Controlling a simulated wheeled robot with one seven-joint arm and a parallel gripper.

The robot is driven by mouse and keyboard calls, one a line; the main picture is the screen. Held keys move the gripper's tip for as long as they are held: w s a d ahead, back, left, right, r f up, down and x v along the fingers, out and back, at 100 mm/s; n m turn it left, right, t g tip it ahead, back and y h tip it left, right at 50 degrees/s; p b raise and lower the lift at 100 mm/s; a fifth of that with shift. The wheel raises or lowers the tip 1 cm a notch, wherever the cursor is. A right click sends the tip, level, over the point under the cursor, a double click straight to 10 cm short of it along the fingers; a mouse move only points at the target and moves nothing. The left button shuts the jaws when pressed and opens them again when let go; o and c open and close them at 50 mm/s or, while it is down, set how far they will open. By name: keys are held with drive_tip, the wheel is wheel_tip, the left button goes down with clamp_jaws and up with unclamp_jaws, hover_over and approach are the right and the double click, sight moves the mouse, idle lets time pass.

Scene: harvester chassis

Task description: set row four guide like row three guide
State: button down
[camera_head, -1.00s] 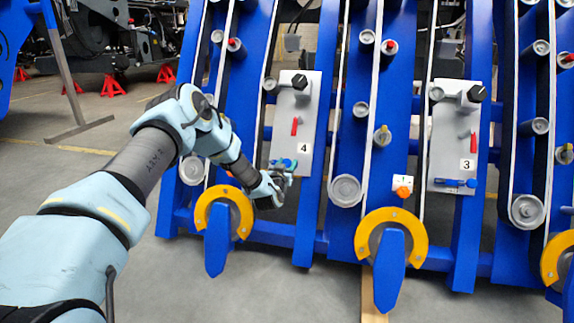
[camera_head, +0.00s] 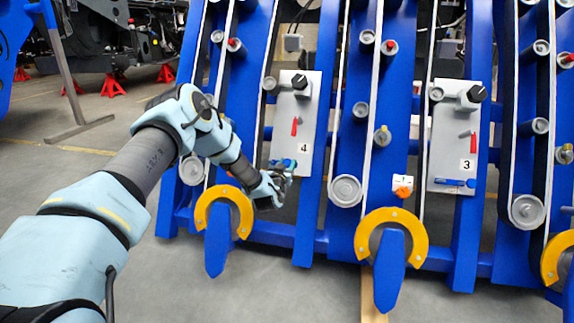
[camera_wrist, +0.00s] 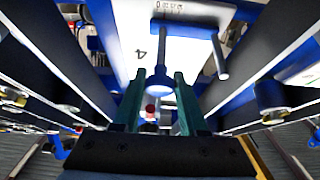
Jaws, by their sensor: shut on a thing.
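The row four panel (camera_head: 296,110) is a light grey plate marked 4, with a black knob on top and a red pointer. The row four guide (camera_head: 283,163) is blue, low on that plate and mostly hidden by my gripper (camera_head: 280,178). In the wrist view the guide (camera_wrist: 185,28) is a blue bar with a post ending in a round knob. My gripper (camera_wrist: 160,85) is shut on this post, one teal finger on each side. The row three guide (camera_head: 455,183) is a blue horizontal bar low on the plate marked 3 (camera_head: 450,150).
Blue frame beams and rollers (camera_head: 345,190) stand close on both sides of the panels. Yellow rings (camera_head: 224,208) with blue points stick out below. A white block with an orange knob (camera_head: 403,187) sits between the rows.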

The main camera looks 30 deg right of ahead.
idle(0.4)
drive_tip(key=shift+s+d, duration=0.55)
drive_tip(key=shift+c, duration=2.3)
unclamp_jaws()
drive_tip(key=p+v, duration=0.2)
drive_tip(key=v, duration=0.8)
drive_tip(key=shift+s+a+p, duration=0.3)
drive_tip(key=shift+w, duration=0.1)
